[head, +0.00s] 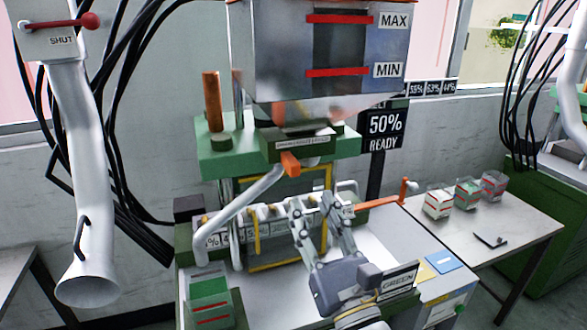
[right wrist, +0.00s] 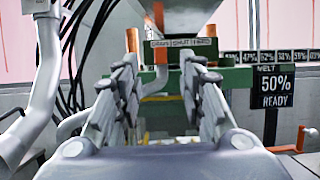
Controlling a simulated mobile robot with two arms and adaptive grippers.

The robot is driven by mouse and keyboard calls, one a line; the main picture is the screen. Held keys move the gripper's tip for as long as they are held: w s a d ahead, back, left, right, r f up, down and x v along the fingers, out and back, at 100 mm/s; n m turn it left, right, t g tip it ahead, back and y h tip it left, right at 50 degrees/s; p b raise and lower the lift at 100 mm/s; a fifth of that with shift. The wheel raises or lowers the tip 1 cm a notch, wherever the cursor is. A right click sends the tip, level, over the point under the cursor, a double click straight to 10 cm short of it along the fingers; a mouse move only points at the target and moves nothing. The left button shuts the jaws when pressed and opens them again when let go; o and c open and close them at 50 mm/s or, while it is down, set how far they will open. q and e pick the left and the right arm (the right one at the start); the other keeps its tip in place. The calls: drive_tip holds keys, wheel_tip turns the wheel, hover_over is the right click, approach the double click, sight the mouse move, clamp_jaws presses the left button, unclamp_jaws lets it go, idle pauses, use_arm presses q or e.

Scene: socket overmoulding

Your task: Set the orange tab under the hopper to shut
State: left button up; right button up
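The orange tab (head: 290,163) sticks out under the hopper (head: 270,60), below a small label strip (head: 302,142). It sits toward the strip's left part; the strip's words are too small to read in the head view. In the right wrist view the label strip (right wrist: 182,42) shows between my fingers, with SHUT near its middle, and the tab (right wrist: 161,56) is below its left end. My right gripper (head: 318,200) is open and empty, below and to the right of the tab, apart from it. My left gripper is not in view.
A white pipe (head: 85,150) with a red lever (head: 75,22) hangs at the left. An orange upright rod (head: 212,100) stands on the green machine block. A 50% READY sign (head: 384,130) is to the right. Small boxes (head: 438,203) stand on the right table.

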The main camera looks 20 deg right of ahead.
sight(297, 171)
drive_tip(key=p+x, duration=0.3)
drive_tip(key=x, duration=0.6)
drive_tip(key=shift+w+r, duration=0.15)
drive_tip(key=shift+w, duration=0.5)
drive_tip(key=shift+d, duration=0.1)
clamp_jaws()
